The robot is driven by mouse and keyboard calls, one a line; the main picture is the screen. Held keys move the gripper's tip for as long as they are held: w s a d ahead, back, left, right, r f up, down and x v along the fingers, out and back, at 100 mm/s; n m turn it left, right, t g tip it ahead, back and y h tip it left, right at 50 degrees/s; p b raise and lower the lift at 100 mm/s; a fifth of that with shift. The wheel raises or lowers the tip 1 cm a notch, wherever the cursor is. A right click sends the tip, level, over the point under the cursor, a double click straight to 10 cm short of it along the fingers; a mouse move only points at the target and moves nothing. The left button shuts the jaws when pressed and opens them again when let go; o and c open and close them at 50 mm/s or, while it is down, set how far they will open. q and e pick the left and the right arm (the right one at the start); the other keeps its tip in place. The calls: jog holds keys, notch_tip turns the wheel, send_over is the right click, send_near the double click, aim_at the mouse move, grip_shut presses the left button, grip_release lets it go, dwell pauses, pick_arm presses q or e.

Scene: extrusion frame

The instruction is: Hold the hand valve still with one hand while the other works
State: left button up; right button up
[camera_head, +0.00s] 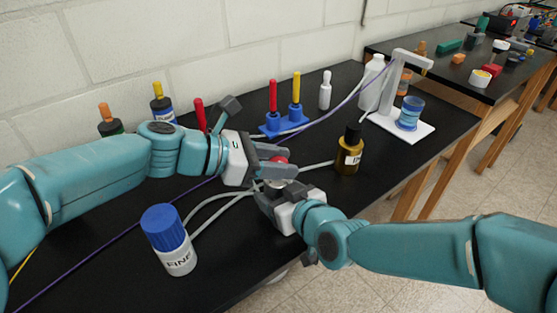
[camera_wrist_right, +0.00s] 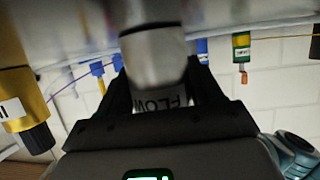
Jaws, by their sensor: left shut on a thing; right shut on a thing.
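The hand valve (camera_head: 285,172) is in the middle of the head view, a grey metal body with a red knob (camera_head: 280,160), mostly hidden by my grippers. In the right wrist view its grey cylinder (camera_wrist_right: 154,62) carries a white label reading FLOW. My left gripper (camera_head: 272,155) comes in from the left and is shut at the red knob. My right gripper (camera_head: 270,187) is just below, nearer the camera, and shut on the valve body; its dark fingers (camera_wrist_right: 155,92) flank the labelled part in the right wrist view. The exact finger contacts are partly hidden.
Pale tubes (camera_head: 205,208) run beside the valve. A blue-capped bottle (camera_head: 168,240) stands at front left, an amber bottle (camera_head: 348,152) to the right. A blue holder (camera_head: 285,122) and a white stand (camera_head: 402,130) are behind. Black tabletop (camera_head: 230,275) is bare at front.

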pick_arm(q)
jog(key=shift+m+g, duration=0.4)
jog(key=shift+g, duration=0.1)
jog(key=o, duration=1)
jog(key=shift+s, duration=0.1)
